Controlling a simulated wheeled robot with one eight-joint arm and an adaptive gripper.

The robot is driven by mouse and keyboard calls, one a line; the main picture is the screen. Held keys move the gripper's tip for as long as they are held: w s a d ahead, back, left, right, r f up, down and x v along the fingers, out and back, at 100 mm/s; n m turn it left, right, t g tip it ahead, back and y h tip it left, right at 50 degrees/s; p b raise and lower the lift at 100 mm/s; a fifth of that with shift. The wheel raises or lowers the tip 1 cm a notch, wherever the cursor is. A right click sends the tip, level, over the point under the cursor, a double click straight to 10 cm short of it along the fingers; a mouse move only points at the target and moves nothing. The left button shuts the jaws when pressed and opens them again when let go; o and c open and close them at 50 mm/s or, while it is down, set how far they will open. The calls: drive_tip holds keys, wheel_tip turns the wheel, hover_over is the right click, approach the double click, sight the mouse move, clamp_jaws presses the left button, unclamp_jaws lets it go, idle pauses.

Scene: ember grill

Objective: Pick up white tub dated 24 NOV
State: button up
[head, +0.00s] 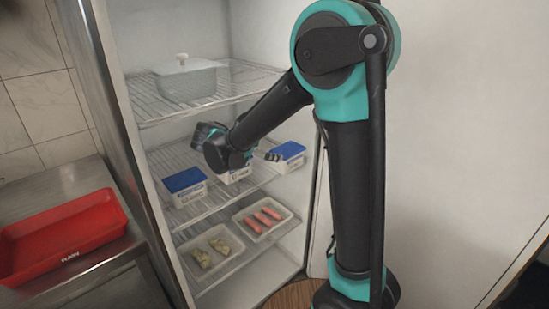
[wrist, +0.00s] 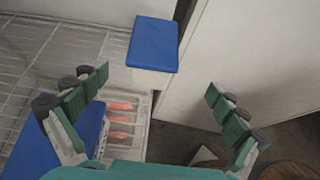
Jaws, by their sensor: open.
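My gripper (wrist: 156,88) is open and empty. In the wrist view, a blue-lidded tub (wrist: 152,44) lies ahead, just beyond the gap between the fingertips. Another blue lid (wrist: 62,142) is at lower left, partly covered by the left finger. In the head view, the fingers show just left of the right tub.
A lidded container (head: 185,80) sits on the upper wire shelf. Below are a tray of pink sausages (head: 282,212) and a tray of greenish food (head: 190,263). A red tray (head: 100,222) rests on the left counter.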

sight(294, 150)
drive_tip(key=shift+t, duration=0.3)
drive_tip(key=x, duration=0.5)
drive_tip(key=r+x, duration=0.1)
drive_tip(key=x, duration=0.5)
drive_tip(key=w+x, duration=0.1)
drive_tip(key=x, duration=0.4)
drive_tip(key=shift+w+d+r, duration=0.1)
drive_tip(key=shift+w, duration=0.05)
drive_tip(key=c, duration=1.7)
